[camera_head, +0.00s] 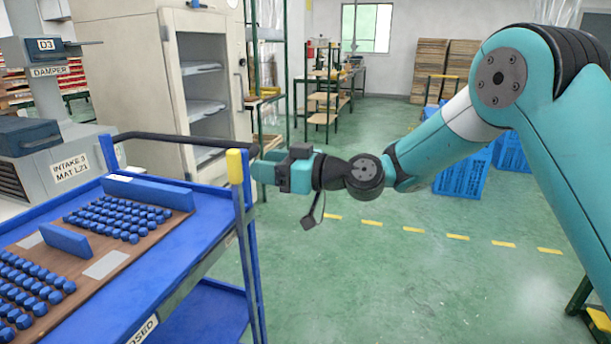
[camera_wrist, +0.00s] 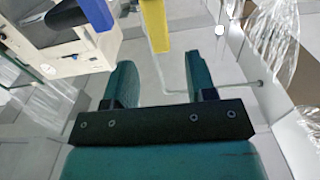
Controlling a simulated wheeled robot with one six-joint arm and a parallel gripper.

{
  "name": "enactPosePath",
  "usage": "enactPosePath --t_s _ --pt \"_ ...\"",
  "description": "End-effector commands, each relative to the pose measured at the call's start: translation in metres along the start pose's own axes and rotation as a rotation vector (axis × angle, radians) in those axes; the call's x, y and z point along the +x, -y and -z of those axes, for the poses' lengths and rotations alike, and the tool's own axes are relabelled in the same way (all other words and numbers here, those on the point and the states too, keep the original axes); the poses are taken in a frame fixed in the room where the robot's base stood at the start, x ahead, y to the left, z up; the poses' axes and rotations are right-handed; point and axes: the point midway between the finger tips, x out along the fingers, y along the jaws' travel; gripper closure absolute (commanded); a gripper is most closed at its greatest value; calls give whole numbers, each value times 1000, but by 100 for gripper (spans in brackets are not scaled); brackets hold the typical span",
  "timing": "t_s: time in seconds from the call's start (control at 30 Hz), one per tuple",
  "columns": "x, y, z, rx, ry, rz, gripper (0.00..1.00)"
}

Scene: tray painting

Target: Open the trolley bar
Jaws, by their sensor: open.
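The blue trolley (camera_head: 205,235) stands at the left in the head view. The yellow block (camera_wrist: 154,26) shows just past the fingertips, lined up with the gap. I cannot tell whether the gripper touches it.
On the trolley's top, a brown tray (camera_head: 105,265) holds rows of small blue pieces. A pale cabinet (camera_head: 125,75) with an open front stands behind. Blue crates (camera_head: 465,170) stand behind my arm. The green floor (camera_head: 400,285) right of the trolley is clear.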

Motion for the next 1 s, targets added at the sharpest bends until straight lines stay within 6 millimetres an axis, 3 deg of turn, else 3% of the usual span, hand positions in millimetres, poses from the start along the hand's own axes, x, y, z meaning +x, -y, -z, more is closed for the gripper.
enactPosePath --t_s 0.1,0.3,0.5,0.73,0.77,0.87,0.97,1.0 --pt "-31 -2 -2 1 0 -5 49" --pt "-66 -1 -1 1 0 -3 49" --pt "-79 0 0 0 -1 0 49" --pt "-80 0 0 -1 -1 1 49" --pt "-80 0 0 -1 -1 1 51" --pt "-79 5 2 3 15 10 74" --pt "-80 27 5 24 92 52 97" --pt "-81 42 6 42 147 76 100"
